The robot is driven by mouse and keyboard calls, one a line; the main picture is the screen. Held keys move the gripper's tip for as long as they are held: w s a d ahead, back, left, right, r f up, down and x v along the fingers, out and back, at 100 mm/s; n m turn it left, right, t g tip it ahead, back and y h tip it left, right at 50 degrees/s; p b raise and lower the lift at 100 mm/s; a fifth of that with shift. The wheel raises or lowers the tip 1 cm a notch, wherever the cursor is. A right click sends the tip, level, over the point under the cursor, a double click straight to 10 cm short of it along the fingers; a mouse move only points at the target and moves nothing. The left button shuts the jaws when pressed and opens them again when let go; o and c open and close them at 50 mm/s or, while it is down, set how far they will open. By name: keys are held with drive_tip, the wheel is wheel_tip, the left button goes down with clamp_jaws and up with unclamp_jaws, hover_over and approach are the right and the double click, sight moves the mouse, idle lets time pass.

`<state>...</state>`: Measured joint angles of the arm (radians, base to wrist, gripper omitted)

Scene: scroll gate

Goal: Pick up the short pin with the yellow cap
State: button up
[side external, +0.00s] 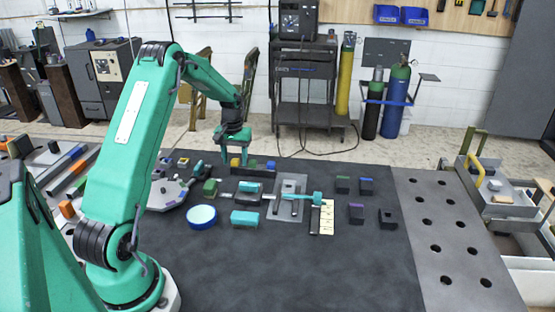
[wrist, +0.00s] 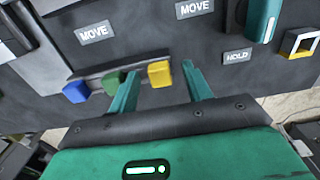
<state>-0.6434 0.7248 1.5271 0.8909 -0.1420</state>
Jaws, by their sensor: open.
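The yellow cap (side external: 235,162) stands at the left end of a short row at the back of the dark mat. In the wrist view the yellow cap (wrist: 160,74) is a small block at the right end of that row, on a dark rack. A green cap (wrist: 112,83) and a blue cap (wrist: 76,92) are beside it. My gripper (side external: 233,160) is open, pointing down over the row. In the wrist view its two fingers (wrist: 160,68) appear on either side of the yellow cap, with a gap on both sides. The pin's shaft is hidden.
A dark rack bar (side external: 253,173) runs along the row. Plates marked MOVE (wrist: 94,33) and HOLD (wrist: 237,56) lie on the mat. The front mat is clear.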

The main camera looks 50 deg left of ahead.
sight(236, 160)
idle(0.4)
clamp_jaws()
drive_tip(key=shift+r, duration=0.1)
drive_tip(key=shift+r, duration=0.55)
wheel_tip(236, 160, up, 3)
drive_tip(key=shift+d+r, duration=0.1)
drive_tip(key=shift+d, duration=0.05)
drive_tip(key=w+d+r, duration=0.1)
drive_tip(key=d+r, duration=0.5)
drive_tip(key=d, duration=0.5)
drive_tip(key=shift+d+r, duration=0.15)
drive_tip(key=shift+r, duration=0.1)
drive_tip(key=shift+w, duration=0.1)
